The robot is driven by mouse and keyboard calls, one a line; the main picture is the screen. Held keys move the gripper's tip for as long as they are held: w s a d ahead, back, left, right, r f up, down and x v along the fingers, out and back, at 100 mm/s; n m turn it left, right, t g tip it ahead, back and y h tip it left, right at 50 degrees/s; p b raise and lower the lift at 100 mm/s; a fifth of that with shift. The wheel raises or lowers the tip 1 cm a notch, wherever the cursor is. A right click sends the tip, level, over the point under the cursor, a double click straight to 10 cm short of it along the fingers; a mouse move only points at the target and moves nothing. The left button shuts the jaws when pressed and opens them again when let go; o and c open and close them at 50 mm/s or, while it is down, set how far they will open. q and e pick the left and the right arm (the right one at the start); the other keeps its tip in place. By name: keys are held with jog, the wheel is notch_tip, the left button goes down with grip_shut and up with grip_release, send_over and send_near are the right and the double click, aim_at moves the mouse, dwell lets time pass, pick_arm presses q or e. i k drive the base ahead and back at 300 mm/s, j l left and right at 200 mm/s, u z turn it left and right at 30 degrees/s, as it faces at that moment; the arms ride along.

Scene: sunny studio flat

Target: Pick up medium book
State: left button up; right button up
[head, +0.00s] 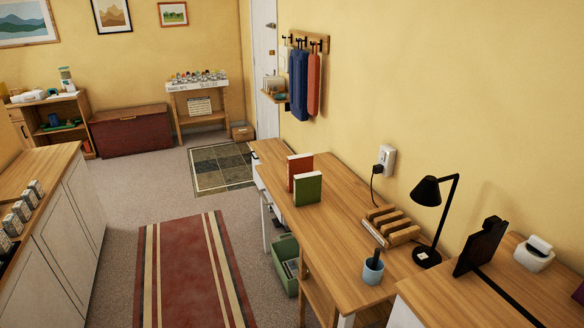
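Two books stand upright on the wooden desk (335,222) in the head view. The red book (298,163) is at the back left and the green book (308,189) stands just in front of it, partly covering it. I cannot tell from this view which one is the medium book. A wooden slotted rack (391,226) sits further right on the desk. Neither of my grippers shows in this view.
A black lamp (426,190) and a blue cup (373,268) stand on the desk's right part. A green crate (285,262) is below the desk's front edge. A striped rug (190,270) covers open floor between the desk and the left counter (60,165).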

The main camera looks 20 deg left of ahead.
aim_at(302, 163)
jog(key=i+j, duration=0.5)
jog(key=i+j+u, duration=0.1)
jog(key=i+j, duration=0.9)
jog(key=i, duration=0.2)
jog(key=i+j+u, duration=0.15)
jog(key=i+j, duration=0.75)
jog(key=i, duration=0.3)
